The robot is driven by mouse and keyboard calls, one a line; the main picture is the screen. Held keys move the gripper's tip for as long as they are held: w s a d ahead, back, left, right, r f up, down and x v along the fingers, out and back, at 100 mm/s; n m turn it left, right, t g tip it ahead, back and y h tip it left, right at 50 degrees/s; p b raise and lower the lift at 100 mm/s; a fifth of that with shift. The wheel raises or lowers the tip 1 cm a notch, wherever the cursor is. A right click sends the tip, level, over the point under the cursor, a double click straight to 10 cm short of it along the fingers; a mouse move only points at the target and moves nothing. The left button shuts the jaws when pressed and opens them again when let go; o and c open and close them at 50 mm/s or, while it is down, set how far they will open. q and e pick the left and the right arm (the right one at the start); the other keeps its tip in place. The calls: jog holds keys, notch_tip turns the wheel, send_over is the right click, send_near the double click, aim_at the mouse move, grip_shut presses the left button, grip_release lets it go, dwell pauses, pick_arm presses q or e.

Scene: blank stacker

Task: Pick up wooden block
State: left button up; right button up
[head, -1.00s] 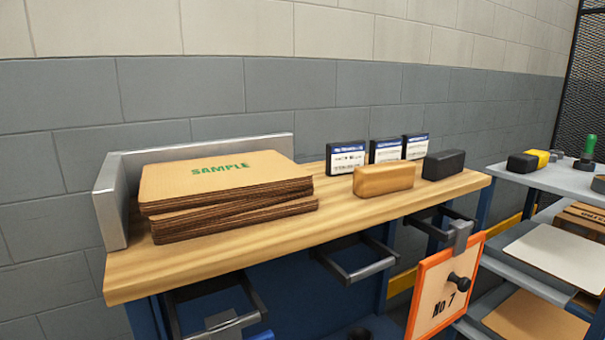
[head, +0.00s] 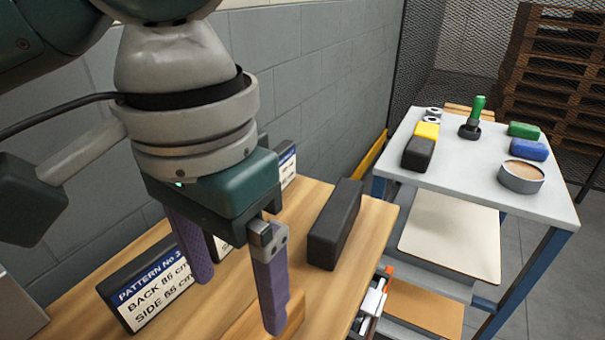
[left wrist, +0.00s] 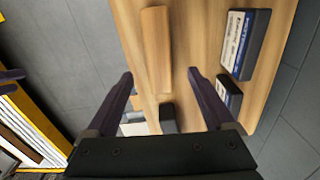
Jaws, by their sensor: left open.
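The wooden block (left wrist: 156,45) is a light tan, rounded bar on the wooden bench top. In the left wrist view it lies lengthwise between the lines of my fingers, beyond their tips. In the head view only part of the wooden block (head: 246,320) shows, low in the picture, behind a finger and cut by the lower edge. My left gripper (head: 238,304) has purple fingers spread apart, with nothing between them, above the bench. It also shows open in the left wrist view (left wrist: 161,73). Whether a finger touches the block cannot be told.
A black block (head: 335,225) lies right of the gripper. A pattern card (head: 150,285) stands left of the fingers, with others partly hidden behind the gripper. A grey side table (head: 470,180) with colored blocks and a round tin stands to the right.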

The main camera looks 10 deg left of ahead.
aim_at(247, 335)
pick_arm(q)
jog(key=f, duration=0.4)
jog(key=shift+s+f+b, duration=0.2)
jog(key=shift+b, duration=0.15)
notch_tip(247, 335, down, 5)
jog(key=shift+d+f+b, duration=0.1)
jog(key=shift+f+b, duration=0.1)
jog(key=shift+b, duration=0.2)
grip_shut()
pick_arm(e)
jog(key=shift+s+d+f, duration=0.15)
jog(key=shift+s+f, duration=0.3)
jog(key=shift+f, duration=0.35)
pick_arm(q)
jog(key=shift+w, duration=0.1)
